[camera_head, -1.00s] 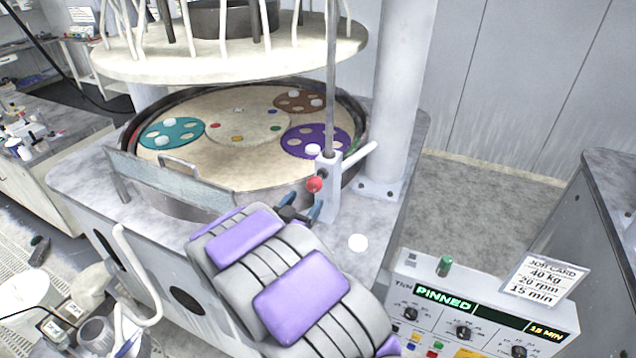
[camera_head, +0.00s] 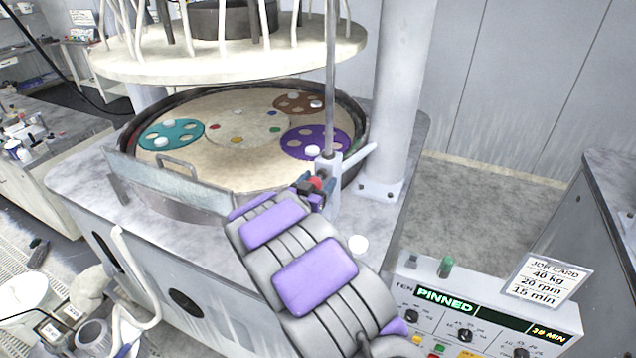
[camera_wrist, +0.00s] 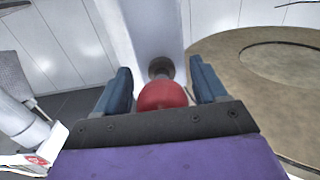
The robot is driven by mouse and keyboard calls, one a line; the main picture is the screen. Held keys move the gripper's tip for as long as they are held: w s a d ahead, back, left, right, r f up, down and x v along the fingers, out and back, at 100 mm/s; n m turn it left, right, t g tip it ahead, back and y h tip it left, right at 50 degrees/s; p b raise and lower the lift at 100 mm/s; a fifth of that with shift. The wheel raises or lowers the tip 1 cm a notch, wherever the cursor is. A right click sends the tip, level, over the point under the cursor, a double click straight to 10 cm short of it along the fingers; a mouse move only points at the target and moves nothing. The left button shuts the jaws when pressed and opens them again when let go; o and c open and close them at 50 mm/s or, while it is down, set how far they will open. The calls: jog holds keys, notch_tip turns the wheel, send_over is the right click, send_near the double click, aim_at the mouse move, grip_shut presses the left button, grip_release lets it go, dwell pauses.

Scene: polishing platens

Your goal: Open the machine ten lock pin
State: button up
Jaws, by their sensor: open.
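The lock pin has a round red knob (camera_head: 316,184) on the front of a grey upright block (camera_head: 329,168) at the platen's front right edge. In the wrist view the red knob (camera_wrist: 162,96) sits between my two blue fingers, in front of a dark round socket (camera_wrist: 161,68) in the post. My gripper (camera_head: 314,190) is at the knob. In the wrist view my gripper (camera_wrist: 165,88) is open, with a finger on each side of the knob and gaps showing. The machine's display (camera_head: 447,302) reads PINNED.
The platen (camera_head: 215,165) holds teal, purple and brown carriers. A clear guard with a handle (camera_head: 165,180) stands at its front left. A white lever (camera_head: 362,163) sticks out right of the block. A control panel (camera_head: 480,330) and job card (camera_head: 545,278) are at lower right.

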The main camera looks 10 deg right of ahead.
jog(key=shift+a, duration=0.1)
jog(key=shift+c, duration=0.2)
jog(key=shift+a, duration=0.25)
jog(key=c, duration=0.3)
jog(key=shift+s+d, duration=0.1)
jog(key=shift+d, duration=0.1)
jog(key=c, duration=0.5)
grip_shut()
jog(key=p+v, duration=0.1)
jog(key=v, duration=0.4)
jog(key=shift+s+p, duration=0.1)
jog(key=shift+p, duration=0.3)
jog(key=shift+f, duration=0.1)
